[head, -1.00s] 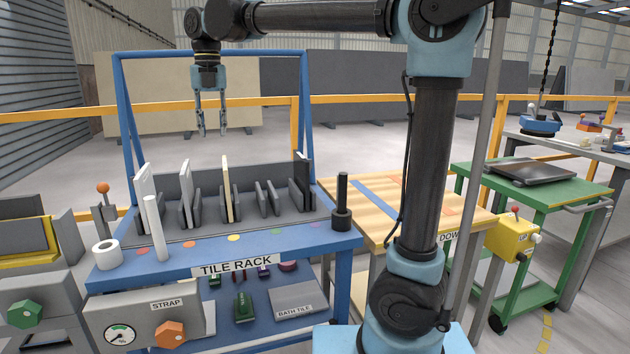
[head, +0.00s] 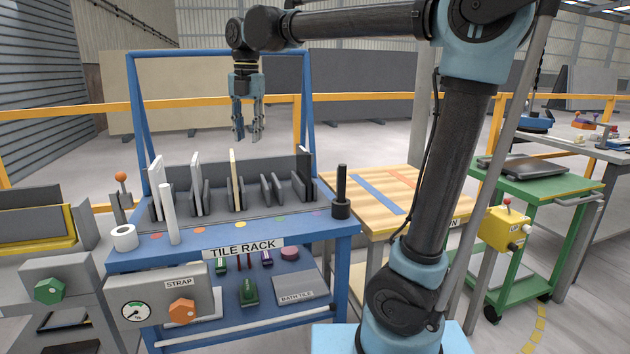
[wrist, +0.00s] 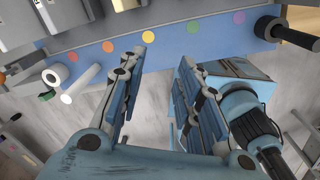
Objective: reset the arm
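My gripper (head: 247,138) hangs pointing down above the blue tile rack (head: 150,262), clear of the tiles in it. In the wrist view my gripper (wrist: 165,65) shows two fingers spread apart with nothing between them. Behind the fingers are the rack's blue front edge with coloured dots and the grey floor. My arm reaches from its base at lower right, up and across to the left.
Upright tiles, including a cream tile (head: 235,180), stand in the rack's slots. A white roll (head: 124,238), a white post (head: 170,215) and a black post (head: 341,190) stand along its front. A wooden table (head: 365,205) and a green cart (head: 545,185) are to the right.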

